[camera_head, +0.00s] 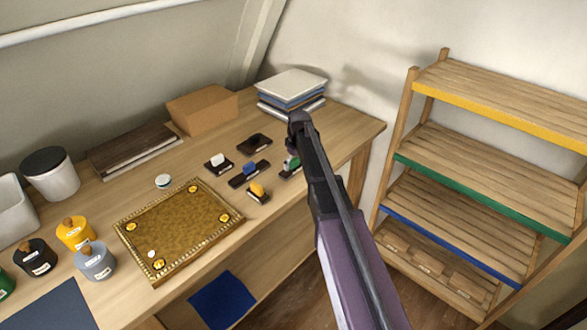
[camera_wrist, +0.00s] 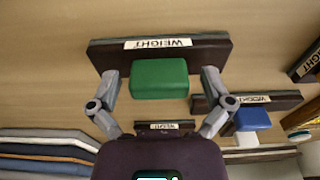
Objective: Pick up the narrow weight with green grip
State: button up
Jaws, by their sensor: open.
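The weight with the green grip has a dark base with a white label; its green grip (camera_wrist: 160,79) fills the middle of the wrist view. In the head view the green grip (camera_head: 291,162) is partly hidden by my arm. My gripper (camera_wrist: 160,88) is open, one finger to the left and one to the right of the green grip, with gaps on both sides. I cannot tell how far the fingertips reach down beside it. In the head view my gripper is largely hidden behind my arm.
Close by stand weights with a blue grip (camera_head: 249,168), a white grip (camera_head: 217,160) and an orange grip (camera_head: 257,188), and a dark flat piece (camera_head: 254,143). Stacked books (camera_head: 291,85) lie behind. A gilt tray (camera_head: 150,215) is to the left; a shelf (camera_head: 480,180) stands right.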

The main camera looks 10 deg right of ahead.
aim_at(294, 160)
jog(key=c, duration=1.3)
jog(key=shift+r, duration=0.15)
notch_tip(294, 160, up, 3)
jog(key=p, duration=0.3)
jog(key=shift+r+p, duration=0.2)
jog(key=shift+p, duration=0.15)
jog(key=s+a+r+p, duration=0.1)
jog(key=s+a, duration=0.1)
jog(key=s, duration=1.3)
jog(key=shift+s+a+r, duration=0.15)
jog(key=shift+s+a, duration=0.2)
jog(key=shift+s, duration=0.05)
